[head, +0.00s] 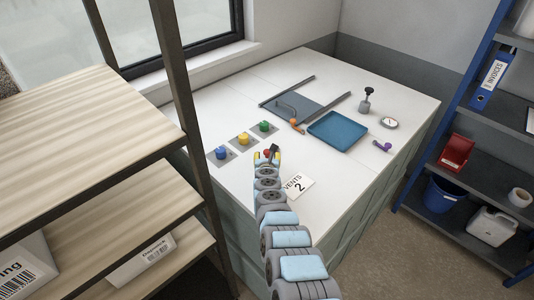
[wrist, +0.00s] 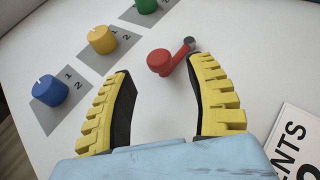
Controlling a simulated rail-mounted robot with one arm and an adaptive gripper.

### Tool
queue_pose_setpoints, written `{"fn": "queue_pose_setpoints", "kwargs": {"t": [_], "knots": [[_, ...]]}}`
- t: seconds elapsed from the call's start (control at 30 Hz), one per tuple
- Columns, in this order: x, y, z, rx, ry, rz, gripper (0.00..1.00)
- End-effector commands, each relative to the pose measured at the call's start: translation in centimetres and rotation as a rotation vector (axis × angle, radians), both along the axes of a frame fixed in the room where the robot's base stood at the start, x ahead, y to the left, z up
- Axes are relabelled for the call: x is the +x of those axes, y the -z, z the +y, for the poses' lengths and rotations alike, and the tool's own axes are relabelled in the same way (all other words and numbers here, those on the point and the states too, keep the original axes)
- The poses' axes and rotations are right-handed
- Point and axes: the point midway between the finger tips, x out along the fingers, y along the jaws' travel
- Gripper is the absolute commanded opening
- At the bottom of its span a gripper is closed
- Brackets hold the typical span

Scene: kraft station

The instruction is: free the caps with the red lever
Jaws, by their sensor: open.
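The red lever (wrist: 160,62) has a round red hub and a short arm ending in a dark grey knob. It stands on the white worktop just ahead of and between my fingertips in the wrist view. In the head view a small red part of it (head: 267,153) shows at my gripper (head: 267,157). My gripper (wrist: 159,75) is open, its yellow fingers apart, with nothing held. I cannot clearly make out any caps. Blue (wrist: 49,90), yellow (wrist: 102,40) and green (wrist: 146,5) knobs sit on grey plates marked 1 and 2, left of the lever.
Farther back are a grey plate (head: 290,106) between rails, an orange-ended handle (head: 296,126), a blue tray (head: 338,130), a gauge (head: 389,123) and a purple item (head: 382,146). The right-front worktop is clear.

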Motion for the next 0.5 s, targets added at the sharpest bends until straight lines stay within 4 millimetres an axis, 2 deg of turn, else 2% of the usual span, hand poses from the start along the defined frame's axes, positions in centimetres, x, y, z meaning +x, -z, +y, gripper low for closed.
{"fn": "queue_pose_setpoints", "kwargs": {"t": [0.4, 0.5], "knots": [[1.9, 0.4, 0.2, 0.002, -0.001, -0.007, 0.55], [2.3, 1.0, 0.2, -0.004, -0.003, -0.004, 0.55]]}}
